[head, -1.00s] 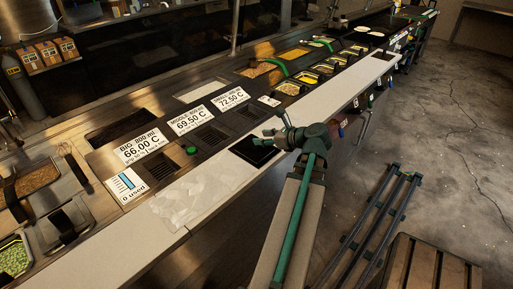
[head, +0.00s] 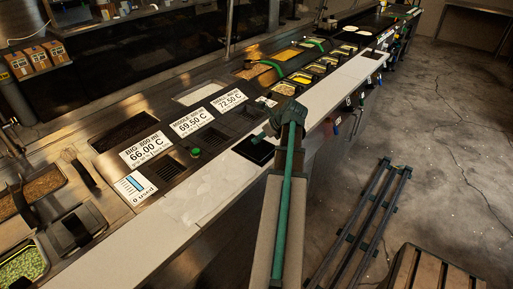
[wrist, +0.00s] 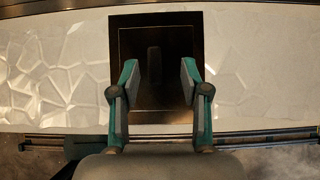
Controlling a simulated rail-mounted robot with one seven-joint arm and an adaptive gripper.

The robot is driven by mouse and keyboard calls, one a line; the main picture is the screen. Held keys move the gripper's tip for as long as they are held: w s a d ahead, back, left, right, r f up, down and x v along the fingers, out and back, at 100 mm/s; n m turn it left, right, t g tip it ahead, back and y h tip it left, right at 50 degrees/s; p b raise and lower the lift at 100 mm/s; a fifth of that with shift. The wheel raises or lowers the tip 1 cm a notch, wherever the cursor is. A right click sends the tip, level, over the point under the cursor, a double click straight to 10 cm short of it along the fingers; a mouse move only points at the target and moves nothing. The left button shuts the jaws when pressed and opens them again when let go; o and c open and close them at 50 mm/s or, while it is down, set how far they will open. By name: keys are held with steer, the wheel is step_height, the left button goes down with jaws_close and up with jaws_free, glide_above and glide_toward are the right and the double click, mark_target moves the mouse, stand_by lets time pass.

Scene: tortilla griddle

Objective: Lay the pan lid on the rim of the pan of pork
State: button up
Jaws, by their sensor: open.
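A dark, square, flat piece with a raised oblong handle, which looks like the pan lid (wrist: 154,98), lies on the white counter. In the head view the lid (head: 255,151) is a black square, partly hidden by my arm. My gripper (wrist: 159,75) is open and empty over the lid, its fingers on either side of the handle in the wrist view. In the head view my gripper (head: 262,135) is small and its fingers are hard to make out. Pans with brown food show at the back (head: 252,71) and far left (head: 38,187); I cannot tell which holds pork.
The white counter (head: 220,178) is clear on both sides of the lid. Temperature signs (head: 190,122) and dark wells stand behind it. Several filled pans (head: 318,68) line the back right. A dark rack (head: 357,225) and wooden crate (head: 440,270) stand on the floor.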

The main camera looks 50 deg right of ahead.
mark_target(253, 147)
steer(key=shift+a+p+x, duration=0.15)
steer(key=shift+p+x, duration=0.35)
steer(key=shift+x, duration=0.85)
steer(key=shift+a+p+x, duration=0.15)
steer(key=shift+p+x, duration=0.35)
steer(key=shift+x, duration=0.9)
steer(key=shift+c, duration=0.3)
jaws_close()
